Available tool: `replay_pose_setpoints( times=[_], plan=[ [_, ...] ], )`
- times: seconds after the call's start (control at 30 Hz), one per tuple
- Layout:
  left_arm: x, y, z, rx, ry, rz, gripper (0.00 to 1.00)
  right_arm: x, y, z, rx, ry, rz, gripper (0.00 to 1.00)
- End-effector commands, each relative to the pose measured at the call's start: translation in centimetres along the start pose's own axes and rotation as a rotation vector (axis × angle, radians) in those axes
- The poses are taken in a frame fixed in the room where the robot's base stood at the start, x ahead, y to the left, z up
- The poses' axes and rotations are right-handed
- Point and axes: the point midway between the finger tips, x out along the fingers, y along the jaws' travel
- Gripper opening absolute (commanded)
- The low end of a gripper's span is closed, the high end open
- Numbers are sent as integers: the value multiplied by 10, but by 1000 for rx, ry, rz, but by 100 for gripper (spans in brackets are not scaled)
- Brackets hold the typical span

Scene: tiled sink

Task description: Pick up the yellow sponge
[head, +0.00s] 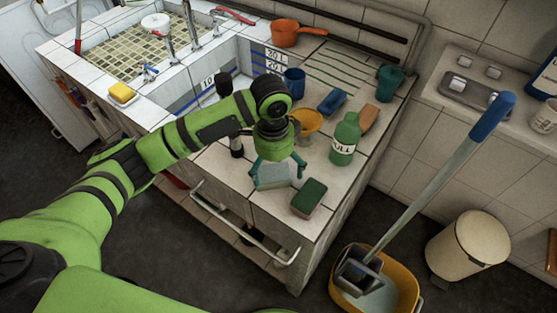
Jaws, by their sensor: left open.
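The yellow sponge (122,92) lies on the white tiled ledge at the left end of the sink, with a paler lower part. My left gripper (276,172) is over the front of the tiled counter, well to the right of the yellow sponge. Its teal fingers are spread apart and point down. A pale grey-blue block (272,178) shows between and below the fingers; whether they touch it I cannot tell. My left arm crosses in front of the sink and hides part of it. My right gripper is not in view.
A mop (440,180) leans from a yellow bucket (402,283) at right.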

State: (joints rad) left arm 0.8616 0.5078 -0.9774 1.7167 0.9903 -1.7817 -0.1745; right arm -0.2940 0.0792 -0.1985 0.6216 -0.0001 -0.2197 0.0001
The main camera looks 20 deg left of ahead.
Motion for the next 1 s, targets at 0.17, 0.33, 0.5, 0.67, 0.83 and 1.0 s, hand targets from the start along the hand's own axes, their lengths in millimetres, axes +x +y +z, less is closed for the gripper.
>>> replay_pose_setpoints(
  times=[0.17, 0.33, 0.5, 0.67, 0.83, 1.0],
  plan=[
    [-8, -9, 8, 11, -40, 0, 100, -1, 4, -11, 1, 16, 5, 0],
    [9, -10, 8, 10, -39, 1, 100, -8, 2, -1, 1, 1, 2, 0],
    [32, -14, 8, 8, -41, 1, 100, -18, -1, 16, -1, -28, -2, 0],
    [54, -15, 8, 11, -38, -1, 100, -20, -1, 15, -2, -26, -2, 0],
    [60, -15, 8, 12, -37, -3, 100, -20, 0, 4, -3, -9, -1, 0],
    [59, -15, 8, 11, -36, -3, 84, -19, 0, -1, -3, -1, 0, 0]
  ],
)
